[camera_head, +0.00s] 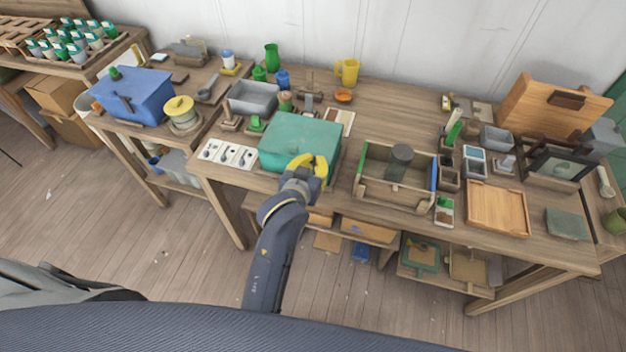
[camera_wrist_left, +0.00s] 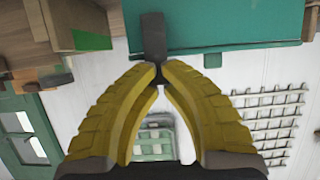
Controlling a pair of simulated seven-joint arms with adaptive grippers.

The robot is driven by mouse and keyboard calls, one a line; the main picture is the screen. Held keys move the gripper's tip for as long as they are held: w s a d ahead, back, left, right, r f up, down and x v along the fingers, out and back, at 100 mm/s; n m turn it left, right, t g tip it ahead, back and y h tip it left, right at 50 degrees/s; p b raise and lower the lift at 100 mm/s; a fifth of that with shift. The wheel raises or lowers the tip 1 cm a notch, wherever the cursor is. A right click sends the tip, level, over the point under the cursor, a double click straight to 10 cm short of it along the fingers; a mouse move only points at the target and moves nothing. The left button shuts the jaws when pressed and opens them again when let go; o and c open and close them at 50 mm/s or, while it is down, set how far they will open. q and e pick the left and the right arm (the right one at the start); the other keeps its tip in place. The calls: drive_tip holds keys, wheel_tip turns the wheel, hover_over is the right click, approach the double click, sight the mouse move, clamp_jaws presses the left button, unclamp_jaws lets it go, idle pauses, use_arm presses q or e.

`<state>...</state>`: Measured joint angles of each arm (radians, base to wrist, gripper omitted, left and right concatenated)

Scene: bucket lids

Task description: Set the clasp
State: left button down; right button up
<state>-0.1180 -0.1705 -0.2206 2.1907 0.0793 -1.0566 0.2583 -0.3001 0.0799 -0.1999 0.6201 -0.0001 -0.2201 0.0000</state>
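The teal box (camera_head: 300,140) stands near the front edge of the table, left of the wooden crate. My left gripper (camera_head: 312,163) is at the box's front side. In the left wrist view a dark grey clasp (camera_wrist_left: 153,35) lies against the teal box (camera_wrist_left: 225,25). The yellow fingertips of my left gripper (camera_wrist_left: 160,72) are brought together at the end of the clasp. A small dark part shows between the tips; I cannot tell whether the clasp is pinched. The arm hides part of the box front in the head view. My right gripper is not in view.
A white card tray (camera_head: 229,153) lies left of the box. An open wooden crate (camera_head: 395,192) with a dark cylinder (camera_head: 398,162) stands to the right. A blue box (camera_head: 135,95) sits on the side table. A wooden board (camera_head: 497,208) lies far right.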

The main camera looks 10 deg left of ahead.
use_arm(q)
drive_tip(key=shift+w+d+r, duration=0.2)
drive_tip(key=shift+w+r, duration=0.1)
drive_tip(key=shift+w, duration=0.25)
drive_tip(key=shift+s+r, duration=0.1)
drive_tip(key=shift+s, duration=1.3)
drive_tip(key=shift+f+v, duration=0.2)
drive_tip(key=shift+v, duration=2.05)
drive_tip(key=shift+s, duration=0.1)
drive_tip(key=shift+w+r+x, duration=0.1)
drive_tip(key=shift+r+x, duration=0.05)
drive_tip(key=shift+x, duration=1.05)
drive_tip(key=shift+w+r+x, duration=0.1)
drive_tip(key=shift+r+x, duration=0.1)
drive_tip(key=shift+x, duration=0.95)
drive_tip(key=shift+r+x, duration=0.15)
drive_tip(key=shift+x, duration=1.05)
drive_tip(key=shift+a, duration=0.1)
drive_tip(key=shift+s, duration=0.15)
